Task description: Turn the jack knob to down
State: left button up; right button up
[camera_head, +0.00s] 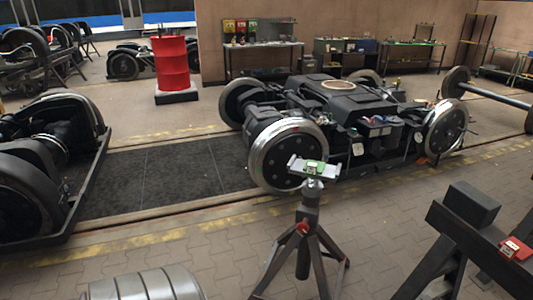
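A dark tripod jack stand (309,215) stands upright on the paved floor in the front middle. A small red part (303,228), perhaps the jack knob, sits on its column where the legs meet. Which way this part is set is too small to tell. A light bracket with a green piece (315,168) tops the stand, in front of the bogie's near wheel. Neither my left nor my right gripper shows in the head view.
A large bogie (345,110) stands behind the jack on the track. A dark trestle (470,240) with a red item (515,248) is at the front right. A ribbed grey barrel (145,287) is at the bottom left. Paved floor between barrel and jack is clear.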

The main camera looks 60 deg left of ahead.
aim_at(302, 227)
jog(key=u, duration=1.5)
